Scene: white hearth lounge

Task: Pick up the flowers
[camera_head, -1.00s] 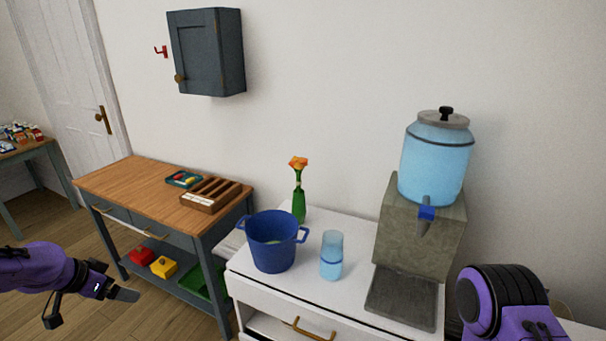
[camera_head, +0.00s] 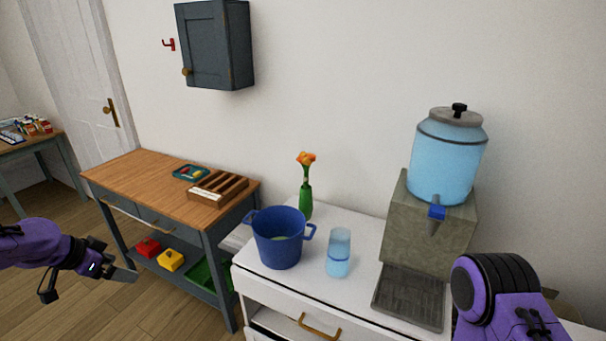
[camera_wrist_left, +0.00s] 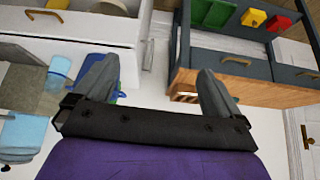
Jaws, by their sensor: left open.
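The orange flowers (camera_head: 306,158) stand upright in a green vase (camera_head: 305,201) at the back left of the white cabinet top, behind a blue pot (camera_head: 278,240). My left gripper (camera_head: 126,274) is at the lower left, in front of the wooden-topped cart and well away from the flowers. In the left wrist view its two fingers (camera_wrist_left: 158,85) are spread apart with nothing between them. The flowers cannot be made out in the left wrist view. My right arm shows at the lower right, but its gripper is out of view.
A glass (camera_head: 339,252) stands right of the pot, and a water dispenser (camera_head: 432,215) stands further right. The wooden-topped cart (camera_head: 128,177) holds a slotted wooden box (camera_head: 217,188) and a small teal tray (camera_head: 190,172). A wall cupboard (camera_head: 215,45) hangs above.

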